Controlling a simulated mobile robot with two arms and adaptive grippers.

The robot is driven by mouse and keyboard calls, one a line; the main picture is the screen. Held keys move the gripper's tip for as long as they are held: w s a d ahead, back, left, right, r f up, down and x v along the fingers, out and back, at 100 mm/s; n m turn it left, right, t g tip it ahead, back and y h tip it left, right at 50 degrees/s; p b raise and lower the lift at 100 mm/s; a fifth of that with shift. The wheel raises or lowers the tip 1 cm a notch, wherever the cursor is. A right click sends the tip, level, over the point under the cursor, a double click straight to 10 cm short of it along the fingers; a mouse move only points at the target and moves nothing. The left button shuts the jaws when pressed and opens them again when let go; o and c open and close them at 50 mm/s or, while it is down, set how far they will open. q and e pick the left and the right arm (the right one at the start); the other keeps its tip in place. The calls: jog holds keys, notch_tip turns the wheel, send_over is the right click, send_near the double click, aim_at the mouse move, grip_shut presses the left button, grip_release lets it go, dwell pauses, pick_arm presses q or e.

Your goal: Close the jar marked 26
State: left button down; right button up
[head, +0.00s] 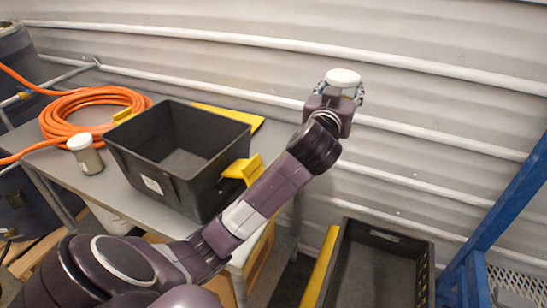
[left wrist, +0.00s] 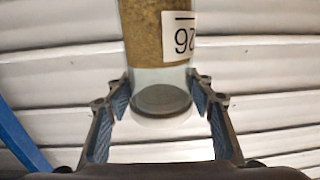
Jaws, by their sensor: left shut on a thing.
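My left gripper (head: 336,88) is raised in front of the corrugated wall, its fingers on either side of a white, round-topped thing (head: 343,77). The jar's near end is clear, with a dark oval (left wrist: 161,99) inside. I cannot tell whether this end is open or covered. A second jar (head: 91,160) with a white lid (head: 79,141) stands upright on the table. My right gripper is out of view.
A dark crate (head: 428,262) sits low at right, near a blue frame (head: 505,205).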

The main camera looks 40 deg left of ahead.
pick_arm(q)
jog(key=shift+w+a+r+n+g+y, duration=0.1)
jog(key=shift+a+r+n+g+y, duration=0.1)
jog(key=shift+a+y, duration=0.15)
jog(key=shift+w+a+r+n+g+y, duration=0.15)
jog(key=shift+a+n+y, duration=0.1)
jog(key=shift+a, duration=0.2)
jog(key=a+f+n+g+y+b, duration=0.1)
jog(key=a+n+g+y, duration=0.3)
jog(key=a, duration=0.6)
jog(key=s+a+f+n+g+y+b, duration=0.1)
jog(key=a+n+g+y, duration=0.2)
jog(key=a, duration=0.6)
jog(key=shift+a+n+g+y, duration=0.35)
jog(key=shift+g+y, duration=0.2)
jog(key=shift+y, duration=0.25)
jog(key=shift+f, duration=0.1)
notch_tip(320, 180, down, 16)
jog(key=b, duration=0.1)
